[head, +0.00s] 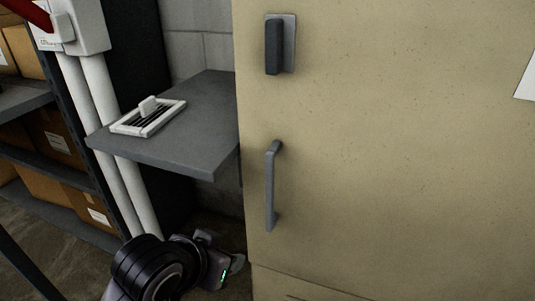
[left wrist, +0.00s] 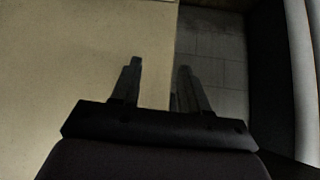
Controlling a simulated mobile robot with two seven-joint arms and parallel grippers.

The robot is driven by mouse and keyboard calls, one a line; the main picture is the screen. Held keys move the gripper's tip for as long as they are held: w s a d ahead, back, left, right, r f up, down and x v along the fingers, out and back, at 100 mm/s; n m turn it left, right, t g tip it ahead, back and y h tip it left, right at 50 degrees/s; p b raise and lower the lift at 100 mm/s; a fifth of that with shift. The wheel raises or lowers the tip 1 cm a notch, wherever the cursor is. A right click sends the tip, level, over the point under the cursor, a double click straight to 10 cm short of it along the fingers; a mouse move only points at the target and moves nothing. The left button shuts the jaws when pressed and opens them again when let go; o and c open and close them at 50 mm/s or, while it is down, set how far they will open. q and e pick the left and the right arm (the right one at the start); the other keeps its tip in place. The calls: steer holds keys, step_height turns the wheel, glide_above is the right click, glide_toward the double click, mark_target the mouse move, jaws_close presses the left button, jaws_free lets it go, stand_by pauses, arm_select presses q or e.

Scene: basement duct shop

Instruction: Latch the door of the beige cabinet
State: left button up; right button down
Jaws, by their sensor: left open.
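The beige cabinet's door (head: 400,150) fills the right of the head view. A dark latch handle (head: 273,47) stands upright on a grey plate near the door's upper left edge. A grey bar handle (head: 271,187) is below it. The door looks closed, but I cannot tell if it is latched. My left gripper (head: 225,248) is low, left of the cabinet's edge and well below the latch. In the left wrist view its two fingers (left wrist: 158,88) are apart and empty, with the beige cabinet (left wrist: 70,70) behind and to the left. My right gripper is not in view.
A grey shelf (head: 205,110) juts out left of the cabinet, above my left gripper, with a white vent-like piece (head: 148,118) on it. White pipes (head: 105,140) run down beside it. Shelving with cardboard boxes (head: 55,140) stands at the far left.

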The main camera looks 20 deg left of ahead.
arm_select(q)
steer(key=w+d+r+t, duration=0.2)
steer(key=w+r, duration=0.1)
steer(key=r, duration=0.6)
steer(key=w+d+r+t, duration=0.1)
steer(key=w+r+t, duration=0.2)
steer(key=r, duration=0.6)
steer(key=n+t, duration=0.1)
steer(key=t, duration=0.4)
glide_toward(271, 35)
steer(key=w, duration=0.2)
steer(key=w+p, duration=0.1)
steer(key=p, duration=0.1)
steer(key=w+p, duration=0.1)
steer(key=p, duration=0.2)
steer(key=shift+w+r, duration=0.3)
steer(key=shift+r, duration=0.05)
steer(key=w, duration=0.3)
steer(key=shift+w+d+f, duration=0.15)
steer(key=shift+w+f, duration=0.05)
steer(key=shift+f, duration=0.1)
steer(key=shift+w, duration=0.7)
jaws_close()
